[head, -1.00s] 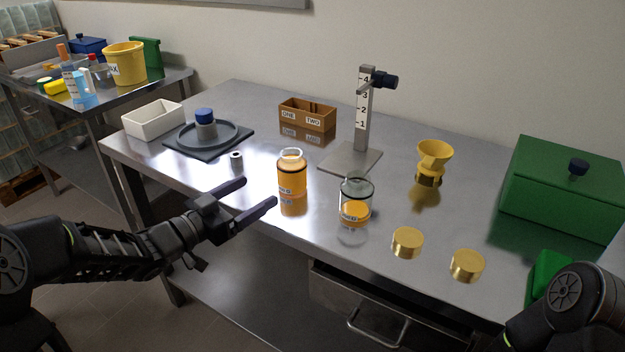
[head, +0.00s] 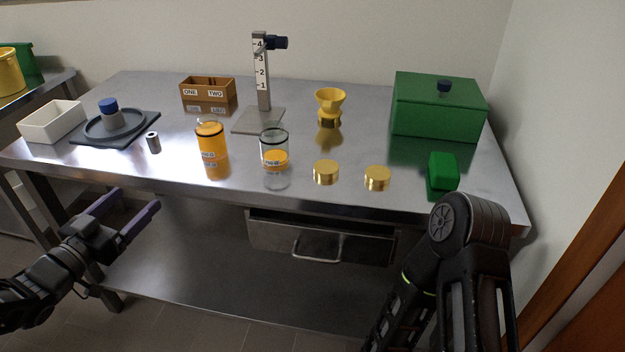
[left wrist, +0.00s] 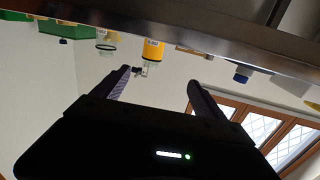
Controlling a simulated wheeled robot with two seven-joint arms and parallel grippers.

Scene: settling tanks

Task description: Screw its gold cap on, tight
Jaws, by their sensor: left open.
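Two clear jars stand upright near the table's front edge. The left jar (head: 211,143) is full of orange contents; the right jar (head: 274,143) is filled only in its lower part. Neither jar has a gold cap on it. Two gold caps, the left one (head: 326,172) and the right one (head: 377,178), lie on the table to the right of the jars. My left gripper (head: 138,201) is open and empty, in front of the table, apart from jars and caps. The left wrist view shows the full jar (left wrist: 152,48) upside down beyond the fingers. My right gripper is out of view.
A steel table (head: 350,145) carries a yellow funnel (head: 329,103), a post with numbers (head: 262,75), a green box (head: 438,108), a small green block (head: 442,172), a brown two-part box (head: 208,90), a white bin (head: 52,121) and a grey dish (head: 112,125). A drawer (head: 318,238) is below.

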